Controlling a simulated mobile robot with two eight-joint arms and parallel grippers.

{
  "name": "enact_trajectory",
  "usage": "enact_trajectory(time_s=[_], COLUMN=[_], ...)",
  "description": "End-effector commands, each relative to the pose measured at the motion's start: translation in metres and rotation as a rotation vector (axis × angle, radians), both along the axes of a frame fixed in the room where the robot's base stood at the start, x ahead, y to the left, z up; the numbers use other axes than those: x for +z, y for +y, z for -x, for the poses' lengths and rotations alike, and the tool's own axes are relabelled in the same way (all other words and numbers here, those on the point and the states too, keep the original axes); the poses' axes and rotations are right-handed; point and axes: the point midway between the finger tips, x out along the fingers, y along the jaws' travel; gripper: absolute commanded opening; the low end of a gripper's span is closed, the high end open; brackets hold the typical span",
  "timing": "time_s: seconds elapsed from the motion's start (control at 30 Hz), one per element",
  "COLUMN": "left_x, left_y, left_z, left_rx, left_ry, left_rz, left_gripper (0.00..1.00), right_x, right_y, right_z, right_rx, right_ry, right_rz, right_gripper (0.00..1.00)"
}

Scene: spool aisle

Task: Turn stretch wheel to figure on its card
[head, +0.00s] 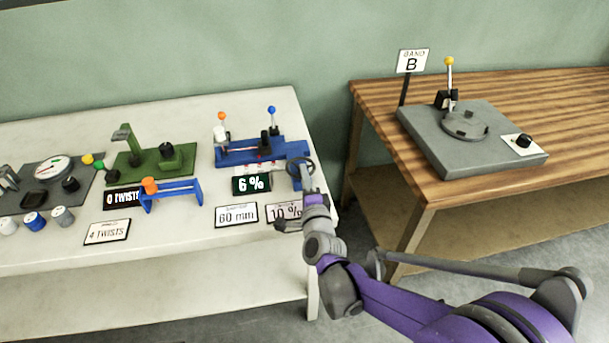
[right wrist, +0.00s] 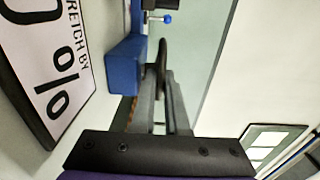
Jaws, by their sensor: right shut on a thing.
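The dark stretch wheel (head: 297,163) is on the right end of the blue stretch rig (head: 262,152), on the white bench. My right gripper (head: 307,186) is shut on the wheel's near side. In the right wrist view, the wheel's rim (right wrist: 162,58) is edge-on between the grey fingers of my right gripper (right wrist: 164,88). A dark display (head: 251,184) in front of the rig reads 6 %. The stretch card (head: 284,211) reads 10 %, its right end partly hidden by my right arm; it also shows large in the right wrist view (right wrist: 48,60). My left gripper is out of view.
A 60 mm card (head: 236,214) lies beside the stretch card. A wooden table (head: 400,150) with a grey machine (head: 470,140) stands right, across a gap.

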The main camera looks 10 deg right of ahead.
Motion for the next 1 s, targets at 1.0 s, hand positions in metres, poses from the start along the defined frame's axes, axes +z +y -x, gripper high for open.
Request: enact_trajectory(time_s=[1.0], left_x=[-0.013], left_y=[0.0], left_z=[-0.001], left_rx=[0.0], left_ry=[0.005], left_rz=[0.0], left_gripper=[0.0], right_x=[-0.001], right_y=[0.02], right_z=[-0.004], right_rx=[-0.53], right_ry=[0.004], right_rz=[0.0], right_gripper=[0.0])
